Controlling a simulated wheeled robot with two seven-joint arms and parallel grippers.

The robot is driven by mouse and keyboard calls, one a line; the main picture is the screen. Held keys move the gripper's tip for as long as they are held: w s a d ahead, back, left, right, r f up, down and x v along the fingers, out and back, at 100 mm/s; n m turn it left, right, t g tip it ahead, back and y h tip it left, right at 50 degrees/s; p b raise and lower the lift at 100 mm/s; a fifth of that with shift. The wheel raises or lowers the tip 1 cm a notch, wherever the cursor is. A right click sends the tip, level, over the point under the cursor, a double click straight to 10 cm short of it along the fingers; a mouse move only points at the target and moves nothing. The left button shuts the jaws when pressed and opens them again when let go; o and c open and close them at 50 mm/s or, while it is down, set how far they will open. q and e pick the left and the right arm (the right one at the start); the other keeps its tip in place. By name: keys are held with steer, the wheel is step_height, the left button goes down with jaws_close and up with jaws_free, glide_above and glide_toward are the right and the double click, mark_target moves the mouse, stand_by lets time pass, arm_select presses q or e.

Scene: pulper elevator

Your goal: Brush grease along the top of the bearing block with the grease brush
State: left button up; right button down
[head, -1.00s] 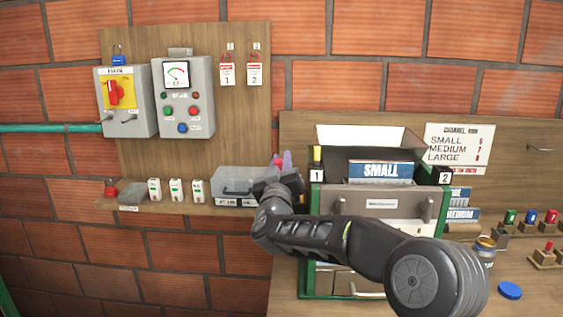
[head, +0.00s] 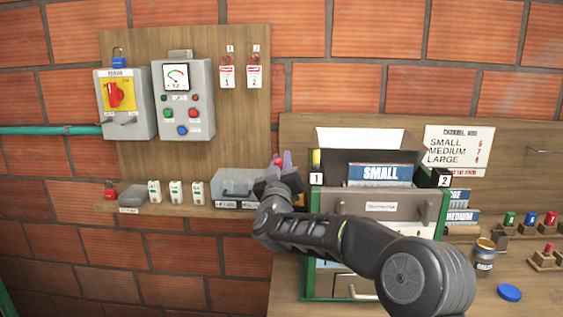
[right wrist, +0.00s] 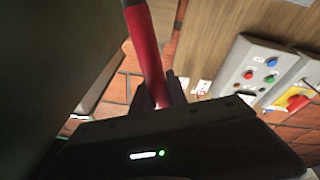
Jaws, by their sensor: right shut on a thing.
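My right gripper (head: 277,170) is in front of the back board, at the left side of the green-framed machine. It is shut on a red handle (right wrist: 146,50), which looks like the grease brush's. In the head view only a small red tip (head: 277,160) of it shows above the fingers. The bristles are hidden. An open jar with yellowish contents (head: 484,262), likely grease, stands on the bench at the right. I cannot make out the bearing block; my right arm covers part of the machine. My left gripper is out of view.
The green-framed machine (head: 306,258) bears a box marked SMALL (head: 380,174) and posts marked 1 and 2. A blue lid (head: 509,292) lies in front of the jar. A grey case (head: 237,184) sits on the shelf at the left. Colored stamps (head: 530,220) stand at the right.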

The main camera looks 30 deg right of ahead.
steer(key=shift+w+d+p, duration=0.3)
steer(key=shift+w+d, duration=0.3)
steer(key=shift+w, duration=0.2)
steer(key=shift+f+p+x, duration=0.25)
steer(key=shift+p+x, duration=0.1)
steer(key=shift+x, duration=0.7)
steer(key=shift+r+b+v, duration=0.25)
steer(key=shift+b+v, duration=0.25)
steer(key=shift+v, duration=0.5)
steer(key=shift+s+a, duration=0.1)
steer(key=shift+s, duration=0.05)
